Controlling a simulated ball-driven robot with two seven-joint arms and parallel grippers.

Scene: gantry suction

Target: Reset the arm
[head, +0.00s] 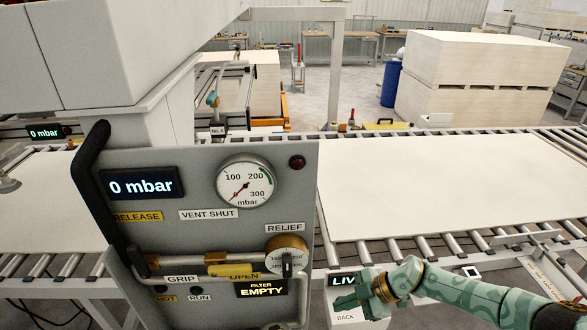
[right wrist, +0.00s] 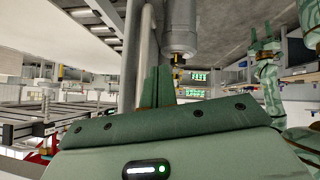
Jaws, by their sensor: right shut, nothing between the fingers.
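My right arm reaches in from the lower right. A green patterned limb with prongs (right wrist: 265,48), apparently my left arm, stands at the right of the wrist view; its jaw state is unclear. My left gripper is not visible in the head view.
The panel has a 0 mbar display (head: 142,185), a round gauge (head: 244,182), a black handle (head: 92,185) and a horizontal lever (head: 205,260). A pale board (head: 450,185) lies on the roller conveyor (head: 440,248). Behind stand stacked boards (head: 470,70) and a blue drum (head: 391,83).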

